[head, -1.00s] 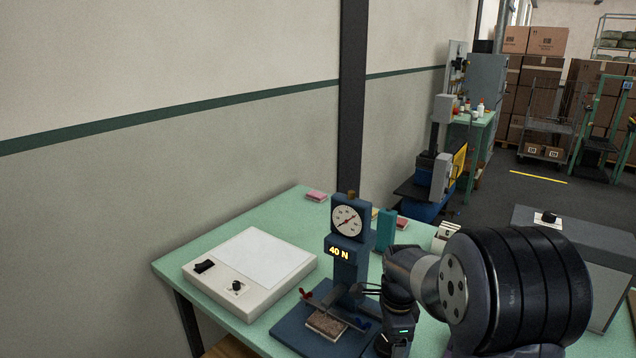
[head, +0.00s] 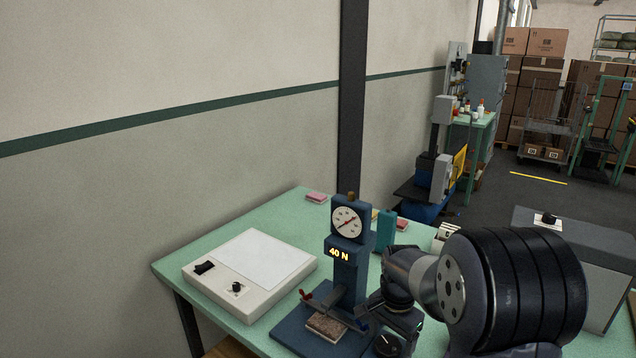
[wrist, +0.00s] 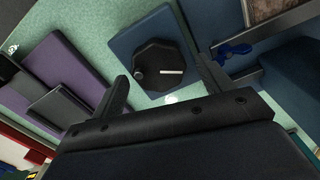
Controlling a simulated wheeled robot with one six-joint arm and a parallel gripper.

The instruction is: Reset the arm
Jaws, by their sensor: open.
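My gripper (wrist: 163,72) shows in the wrist view with its two fingers apart and nothing between them. Beyond the fingers is a black knob (wrist: 158,66) with a white mark, on a blue base, and no contact with it shows. In the head view my gripper (head: 402,318) hangs low over the bench, right of the blue force tester (head: 349,262); its fingertips are hard to make out. The black knob (head: 388,345) also shows there, just below my gripper. The tester's display reads 40 N.
The green bench (head: 225,242) carries a white panel box (head: 220,292) at left. A brown sample (head: 327,327) lies on the tester's base, with a blue clamp handle (wrist: 232,50) close to my right finger. A grey cabinet (head: 590,255) stands at right.

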